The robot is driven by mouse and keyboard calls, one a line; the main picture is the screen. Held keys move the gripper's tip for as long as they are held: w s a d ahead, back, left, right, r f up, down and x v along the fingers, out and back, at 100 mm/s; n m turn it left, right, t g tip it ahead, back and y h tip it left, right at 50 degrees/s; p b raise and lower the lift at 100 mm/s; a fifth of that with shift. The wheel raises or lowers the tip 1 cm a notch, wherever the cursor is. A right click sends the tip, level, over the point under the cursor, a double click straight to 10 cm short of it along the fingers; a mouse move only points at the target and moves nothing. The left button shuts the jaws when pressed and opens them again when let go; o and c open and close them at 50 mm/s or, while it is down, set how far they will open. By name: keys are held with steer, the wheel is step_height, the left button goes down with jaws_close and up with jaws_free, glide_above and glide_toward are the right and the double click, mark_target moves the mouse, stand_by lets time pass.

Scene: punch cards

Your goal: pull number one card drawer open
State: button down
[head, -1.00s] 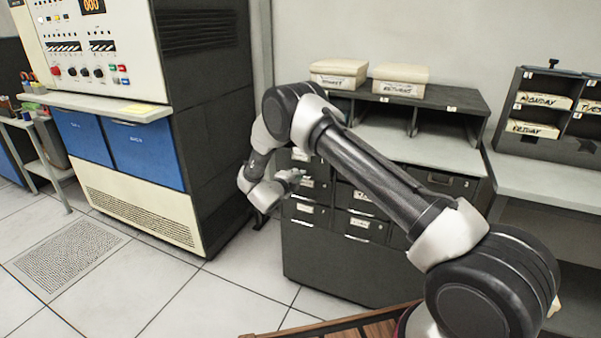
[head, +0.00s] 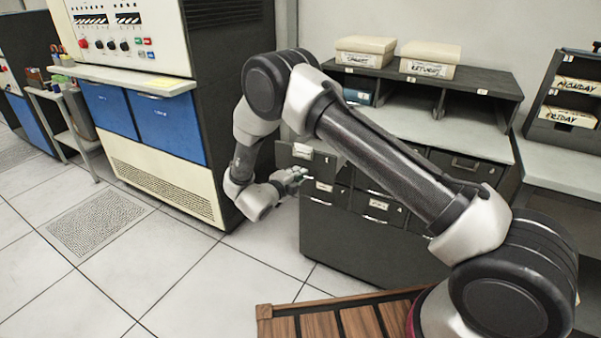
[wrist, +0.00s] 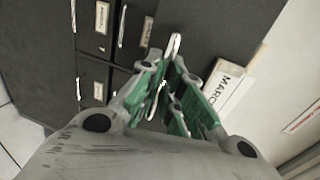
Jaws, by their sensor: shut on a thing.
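The grey card cabinet (head: 350,240) stands under the counter in the head view, with rows of labelled drawers. The upper-left drawer (head: 288,154) sticks out past the cabinet's left edge, partly open. My gripper (head: 294,179) is at the lower part of this drawer front. In the wrist view, my gripper (wrist: 168,88) is shut on the pale drawer handle (wrist: 174,47), between green finger pads. A white label reading MARCH (wrist: 228,85) is just right of the fingers.
Other closed drawers (wrist: 95,65) with handles lie left in the wrist view. The blue-and-cream machine (head: 165,125) stands left of the cabinet, with open floor (head: 180,270) in front. Boxes (head: 365,50) sit on the shelf above. A slatted wooden surface (head: 340,322) is nearby below.

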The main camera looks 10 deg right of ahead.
steer(key=c, duration=1.6)
jaws_free()
steer(key=shift+o, duration=0.2)
steer(key=shift+s+a, duration=0.1)
steer(key=v, duration=1.1)
steer(key=shift+s+a, duration=0.25)
steer(key=shift+s, duration=0.05)
steer(key=shift+r, duration=0.1)
